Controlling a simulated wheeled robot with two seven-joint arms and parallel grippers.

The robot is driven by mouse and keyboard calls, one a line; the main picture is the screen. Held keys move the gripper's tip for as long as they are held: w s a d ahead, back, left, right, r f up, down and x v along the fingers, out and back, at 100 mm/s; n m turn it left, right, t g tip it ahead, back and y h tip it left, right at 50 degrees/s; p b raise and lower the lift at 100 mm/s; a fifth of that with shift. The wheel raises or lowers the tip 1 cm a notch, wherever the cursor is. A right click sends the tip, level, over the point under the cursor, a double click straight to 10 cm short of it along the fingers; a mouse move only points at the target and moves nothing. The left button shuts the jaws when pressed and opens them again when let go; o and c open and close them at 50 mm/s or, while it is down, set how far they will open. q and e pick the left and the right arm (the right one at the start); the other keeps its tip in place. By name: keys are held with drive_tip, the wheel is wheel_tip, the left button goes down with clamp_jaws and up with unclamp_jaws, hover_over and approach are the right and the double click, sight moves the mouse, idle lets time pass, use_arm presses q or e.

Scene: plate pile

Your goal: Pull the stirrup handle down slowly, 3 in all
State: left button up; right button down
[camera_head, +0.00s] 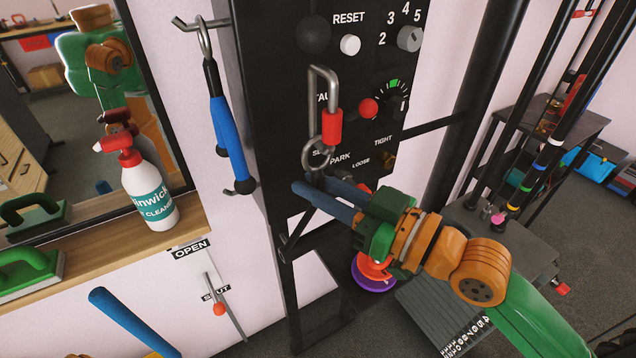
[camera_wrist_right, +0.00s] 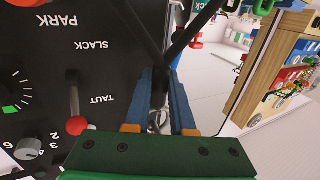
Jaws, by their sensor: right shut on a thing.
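The black stirrup handle (camera_head: 291,236) hangs beneath a metal ring (camera_head: 318,155) on the front of the black panel column. Its two sides spread in a V, clearer in the right wrist view (camera_wrist_right: 190,38). My right gripper (camera_head: 325,193) has its blue fingers shut on the stirrup near the narrow top of the V; in the wrist view the fingers (camera_wrist_right: 163,85) stand on both sides of it. The gripper hides part of the stirrup. A blue finger of my left gripper (camera_head: 128,318) shows at the lower left, apart from everything; its opening is out of frame.
The panel (camera_head: 285,100) carries a white RESET button (camera_head: 350,45), a numbered knob (camera_head: 410,38), a small gauge and a red-knobbed lever (camera_head: 369,107). A blue-gripped handle (camera_head: 230,140) hangs at left. A spray bottle (camera_head: 148,190) stands on the wooden ledge (camera_head: 90,245).

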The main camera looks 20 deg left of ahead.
sight(318, 231)
drive_tip(key=shift+f, duration=0.25)
drive_tip(key=shift+f+b, duration=0.9)
drive_tip(key=shift+f, duration=0.25)
drive_tip(key=shift+f+b, duration=1.05)
drive_tip(key=shift+f, duration=0.1)
drive_tip(key=shift+f+b, duration=0.55)
drive_tip(key=shift+f, duration=0.1)
drive_tip(key=shift+r+p, duration=1.15)
drive_tip(key=shift+r, duration=0.2)
